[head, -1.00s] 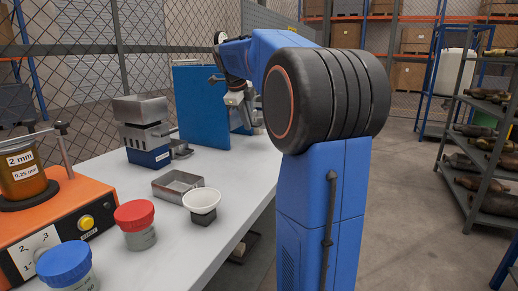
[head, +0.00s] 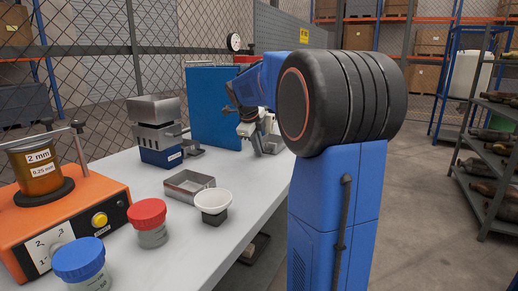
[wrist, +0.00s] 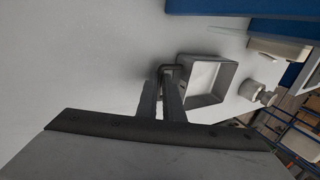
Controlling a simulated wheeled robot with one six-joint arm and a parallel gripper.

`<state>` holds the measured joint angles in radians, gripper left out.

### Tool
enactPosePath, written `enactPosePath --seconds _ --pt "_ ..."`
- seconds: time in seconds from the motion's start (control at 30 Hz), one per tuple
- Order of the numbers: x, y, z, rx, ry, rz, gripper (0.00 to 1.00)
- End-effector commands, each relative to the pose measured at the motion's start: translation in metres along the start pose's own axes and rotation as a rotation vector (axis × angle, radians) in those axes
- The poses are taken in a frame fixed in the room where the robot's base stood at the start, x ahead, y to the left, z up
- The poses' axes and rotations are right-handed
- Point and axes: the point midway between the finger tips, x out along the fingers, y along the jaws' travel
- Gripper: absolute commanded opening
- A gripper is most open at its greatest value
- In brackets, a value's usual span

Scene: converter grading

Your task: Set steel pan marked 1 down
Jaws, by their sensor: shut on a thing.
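My gripper (head: 264,136) is at the far part of the grey table, partly hidden behind my own arm. In the wrist view its two fingers (wrist: 168,88) are shut on a small loop handle at the side of a square steel pan (wrist: 233,82). The pan has a light inside. In the head view this pan (head: 272,147) shows only in part, low beside the fingers, at or just above the table top. I cannot tell whether it touches the table. No mark 1 can be read on it.
A second steel pan (head: 174,191) and a white bowl (head: 213,199) on a dark block stand nearer. A riffle-like steel device (head: 158,135), red-lidded jar (head: 149,222), blue-lidded jar (head: 80,262) and orange shaker (head: 70,215) are on the left. A blue panel (head: 205,105) stands behind.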

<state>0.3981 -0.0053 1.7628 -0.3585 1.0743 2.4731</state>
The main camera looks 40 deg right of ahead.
Motion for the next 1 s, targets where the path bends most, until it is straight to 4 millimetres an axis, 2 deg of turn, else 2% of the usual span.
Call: enactPosePath --seconds 0.07,0.1,0.4,0.53,0.67,1.0 --pt "0.000 0.000 0.000 0.000 0.000 0.000 0.00" --pt "0.000 0.000 0.000 0.000 0.000 0.000 0.15" --pt "-0.001 0.000 0.000 0.000 0.000 0.000 0.15" --pt "-0.008 0.000 0.000 0.000 -0.001 -0.001 0.15" --pt "-0.027 -0.001 0.000 0.000 -0.002 -0.002 0.15" --pt "-0.090 0.000 0.000 0.000 -0.001 -0.001 0.15"
